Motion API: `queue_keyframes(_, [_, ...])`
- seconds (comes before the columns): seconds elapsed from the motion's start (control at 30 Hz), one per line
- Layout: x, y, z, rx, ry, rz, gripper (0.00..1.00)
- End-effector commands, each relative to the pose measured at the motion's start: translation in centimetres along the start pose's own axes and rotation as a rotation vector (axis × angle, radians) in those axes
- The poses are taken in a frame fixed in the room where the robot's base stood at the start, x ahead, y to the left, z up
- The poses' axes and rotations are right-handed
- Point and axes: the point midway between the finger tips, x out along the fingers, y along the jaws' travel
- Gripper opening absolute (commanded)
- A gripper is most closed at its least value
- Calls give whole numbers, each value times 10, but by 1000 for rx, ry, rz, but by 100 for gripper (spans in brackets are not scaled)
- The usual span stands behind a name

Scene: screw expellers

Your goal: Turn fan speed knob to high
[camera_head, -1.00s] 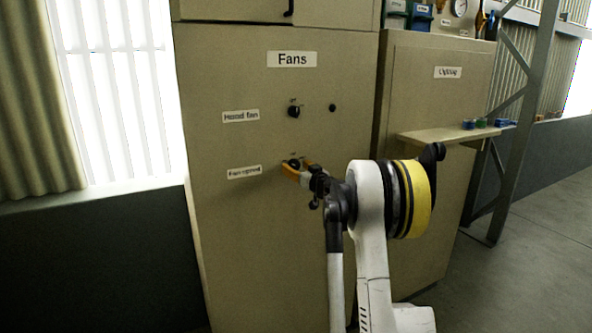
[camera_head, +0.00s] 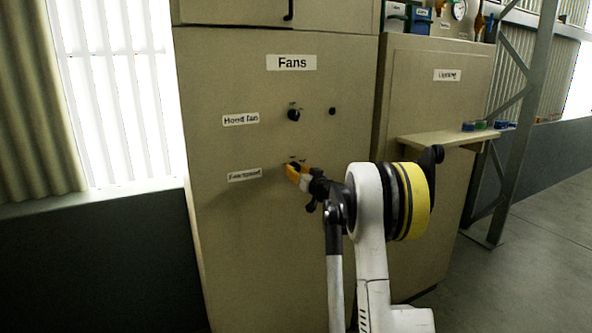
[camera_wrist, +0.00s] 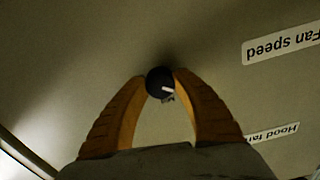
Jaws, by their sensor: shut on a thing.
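The fan speed knob (camera_wrist: 158,83) is a round black knob with a white pointer mark, on the beige Fans cabinet (camera_head: 230,260). In the wrist view it sits between the tips of my gripper's two orange fingers (camera_wrist: 162,86), which touch it on both sides. In the head view my gripper (camera_head: 293,168) is at the knob, right of the "Fan speed" label (camera_head: 244,175), and its fingers hide most of the knob. The label also shows upside down in the wrist view (camera_wrist: 281,41). The setting the pointer marks is too small to read.
The hood fan knob (camera_head: 293,115) and a small black button (camera_head: 332,111) sit above on the same panel. A shelf (camera_head: 445,138) juts from the Lighting cabinet (camera_head: 430,90) at right. A bright window (camera_head: 115,90) is at left. Floor is open at far right.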

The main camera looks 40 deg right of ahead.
Motion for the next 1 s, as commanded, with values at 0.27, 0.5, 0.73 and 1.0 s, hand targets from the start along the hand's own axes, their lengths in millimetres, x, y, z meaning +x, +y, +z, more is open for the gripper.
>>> queue_keyframes(0.27, [0,-1,-2,239,0,0,3])
queue_keyframes(0.5, [0,-1,-1,467,0,0,3])
queue_keyframes(0.73, [0,-2,-2,686,0,0,3])
queue_keyframes(1.0, [0,-2,-2,942,0,-1,3])
